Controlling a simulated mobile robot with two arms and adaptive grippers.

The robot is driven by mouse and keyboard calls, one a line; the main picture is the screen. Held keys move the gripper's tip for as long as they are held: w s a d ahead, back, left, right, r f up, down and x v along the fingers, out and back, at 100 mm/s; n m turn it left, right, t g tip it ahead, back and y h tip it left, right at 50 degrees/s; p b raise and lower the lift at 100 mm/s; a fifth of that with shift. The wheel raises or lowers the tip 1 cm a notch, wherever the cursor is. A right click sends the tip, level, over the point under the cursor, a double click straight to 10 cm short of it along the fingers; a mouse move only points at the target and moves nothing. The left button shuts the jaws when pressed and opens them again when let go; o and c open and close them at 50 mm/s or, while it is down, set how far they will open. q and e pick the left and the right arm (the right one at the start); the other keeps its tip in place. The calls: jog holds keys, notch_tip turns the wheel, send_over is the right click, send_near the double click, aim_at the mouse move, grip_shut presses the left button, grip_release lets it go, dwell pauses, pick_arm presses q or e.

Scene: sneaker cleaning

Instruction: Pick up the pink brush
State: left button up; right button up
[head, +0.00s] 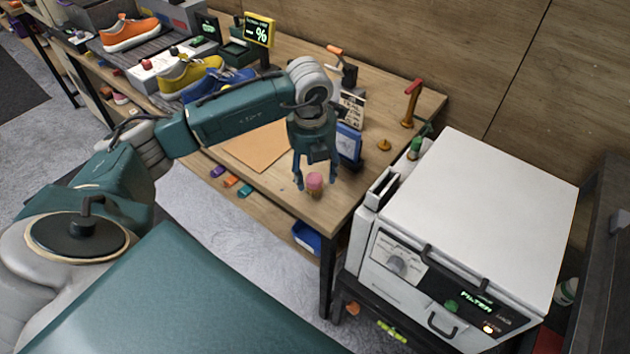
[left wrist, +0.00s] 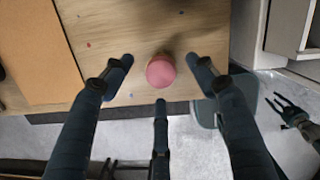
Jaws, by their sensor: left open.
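The pink brush (head: 315,182) shows its round pink top near the front right corner of the wooden table. My left gripper (head: 317,186) points down over it, open, with fingers spread on either side. In the left wrist view the pink top (left wrist: 160,71) lies between the two side fingers of the left gripper (left wrist: 160,62), with gaps on both sides. A third finger is below it in the picture. The brush's lower part is mostly hidden in that view. My right gripper (left wrist: 280,105) shows small at the right of the left wrist view, over the floor, fingers apart and empty.
A blue-framed stand (head: 349,146) stands just behind the left gripper. A brown mat (head: 255,148) lies to the left on the table. Shoes, including a yellow one (head: 188,75), stand further left. A white machine (head: 480,210) is right of the table.

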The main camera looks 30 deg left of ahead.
aim_at(314, 177)
pick_arm(q)
notch_tip(314, 177, down, 3)
jog(key=shift+f+p, duration=0.2)
jog(key=shift+p, duration=0.3)
jog(key=shift+w+a+f, duration=0.1)
jog(key=shift+w+f, duration=0.05)
jog(key=c, duration=1.3)
pick_arm(e)
jog(key=shift+w+a+r, duration=0.1)
jog(key=shift+w+r, duration=0.65)
jog(key=shift+r, duration=0.05)
jog(key=shift+w, duration=0.15)
